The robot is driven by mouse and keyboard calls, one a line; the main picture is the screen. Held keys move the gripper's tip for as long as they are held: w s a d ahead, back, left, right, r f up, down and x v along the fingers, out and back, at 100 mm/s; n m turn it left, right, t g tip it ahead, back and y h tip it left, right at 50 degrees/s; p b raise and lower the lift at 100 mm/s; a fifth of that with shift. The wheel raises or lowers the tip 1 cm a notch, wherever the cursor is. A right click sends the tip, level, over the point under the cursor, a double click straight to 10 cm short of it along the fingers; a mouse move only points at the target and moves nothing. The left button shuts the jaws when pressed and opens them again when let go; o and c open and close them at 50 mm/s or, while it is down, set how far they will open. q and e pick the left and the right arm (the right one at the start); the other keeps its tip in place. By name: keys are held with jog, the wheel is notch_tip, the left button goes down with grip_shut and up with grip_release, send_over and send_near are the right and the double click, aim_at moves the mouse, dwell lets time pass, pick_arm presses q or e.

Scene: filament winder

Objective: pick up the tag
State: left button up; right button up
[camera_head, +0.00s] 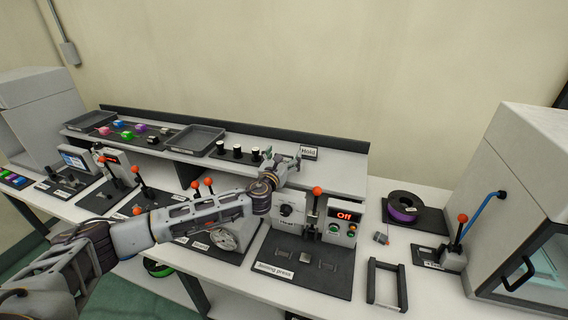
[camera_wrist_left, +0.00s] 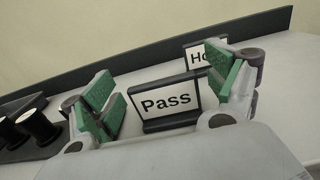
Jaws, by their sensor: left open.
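A white tag reading "Pass" (camera_wrist_left: 168,103) stands upright in a dark holder on the upper shelf, seen in the left wrist view. My left gripper (camera_head: 284,160) is open, with its green-padded fingers on either side of the Pass tag, at left and right in the wrist view. A gap shows between the tag and the left finger; contact at the right finger is unclear. In the head view my gripper largely hides this tag. A second tag reading "Hold" (camera_head: 309,153) stands just behind it; it also shows in the wrist view (camera_wrist_left: 200,54). My right gripper is not in view.
Black-and-white spools (camera_head: 238,152) stand left of the gripper on the shelf (camera_head: 340,180). A grey tray (camera_head: 196,140) sits farther left. Below are the joining press (camera_head: 300,262), a purple filament spool (camera_head: 403,208) and a grey cabinet (camera_head: 525,165) at right.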

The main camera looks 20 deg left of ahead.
aim_at(284, 155)
pick_arm(q)
jog(key=shift+c, duration=0.5)
jog(key=c, duration=1)
jog(key=shift+o, duration=0.2)
jog(key=shift+r, duration=0.1)
jog(key=shift+r, duration=4.95)
